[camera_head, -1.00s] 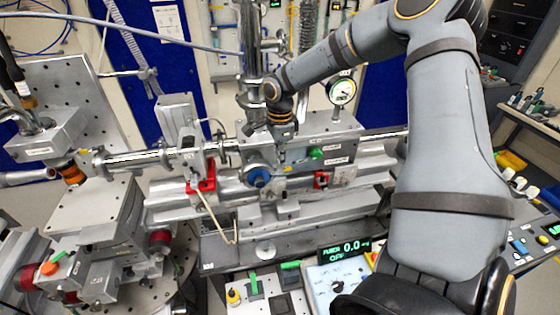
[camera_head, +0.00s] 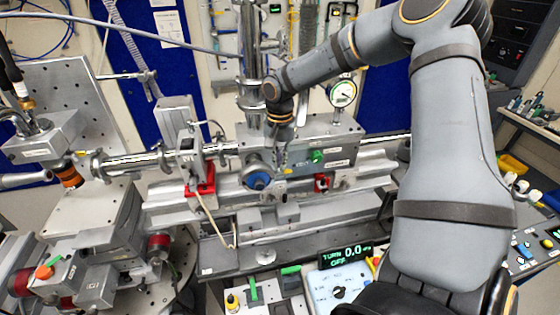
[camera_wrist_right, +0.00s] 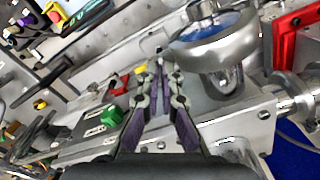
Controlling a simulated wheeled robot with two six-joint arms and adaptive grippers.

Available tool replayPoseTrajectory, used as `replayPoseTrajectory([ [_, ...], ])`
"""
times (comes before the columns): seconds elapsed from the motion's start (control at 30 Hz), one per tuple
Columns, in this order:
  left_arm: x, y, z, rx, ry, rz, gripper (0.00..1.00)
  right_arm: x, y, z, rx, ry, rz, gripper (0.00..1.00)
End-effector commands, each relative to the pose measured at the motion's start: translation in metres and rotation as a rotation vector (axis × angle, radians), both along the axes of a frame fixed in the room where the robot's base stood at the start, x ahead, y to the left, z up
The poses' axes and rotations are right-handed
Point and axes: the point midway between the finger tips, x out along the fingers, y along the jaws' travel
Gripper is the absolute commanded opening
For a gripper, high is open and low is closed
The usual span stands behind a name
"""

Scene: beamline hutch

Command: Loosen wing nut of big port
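The big port, a round silver ring with a blue face (camera_head: 258,180), sits on the front of the grey chamber block (camera_head: 335,141). It shows large in the right wrist view (camera_wrist_right: 215,50), to the right of the fingers. I cannot clearly make out its wing nut. My right gripper (camera_head: 284,160) points down just right of the port, in front of the block. In the right wrist view its two fingers (camera_wrist_right: 160,75) have a narrow gap with nothing seen between them, and look apart from the ring. My left gripper is not in view.
A green knob (camera_head: 317,157) is right of the gripper, with a dial gauge (camera_head: 342,93) above. A beam pipe (camera_head: 135,159) runs left. A control box with a display (camera_head: 345,255) stands in front.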

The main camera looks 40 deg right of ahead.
Motion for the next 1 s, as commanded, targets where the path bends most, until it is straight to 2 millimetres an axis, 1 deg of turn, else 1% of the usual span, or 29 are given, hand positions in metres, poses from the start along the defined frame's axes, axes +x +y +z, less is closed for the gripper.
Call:
replayPoseTrajectory([
  [0.2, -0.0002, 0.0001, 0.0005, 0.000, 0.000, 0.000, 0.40, -0.0001, -0.0001, -0.0006, -0.001, 0.001, 0.177, 0.00],
  [0.5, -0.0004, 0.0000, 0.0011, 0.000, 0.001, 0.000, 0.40, -0.0002, 0.0000, -0.0009, -0.001, 0.001, 0.347, 0.00],
  [0.7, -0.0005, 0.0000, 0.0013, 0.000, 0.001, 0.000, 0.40, -0.0004, 0.0000, -0.0011, 0.000, 0.001, 0.404, 0.00],
  [1.0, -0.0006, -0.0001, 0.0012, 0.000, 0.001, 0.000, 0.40, -0.0006, 0.0002, -0.0013, 0.001, 0.002, 0.425, 0.00],
])
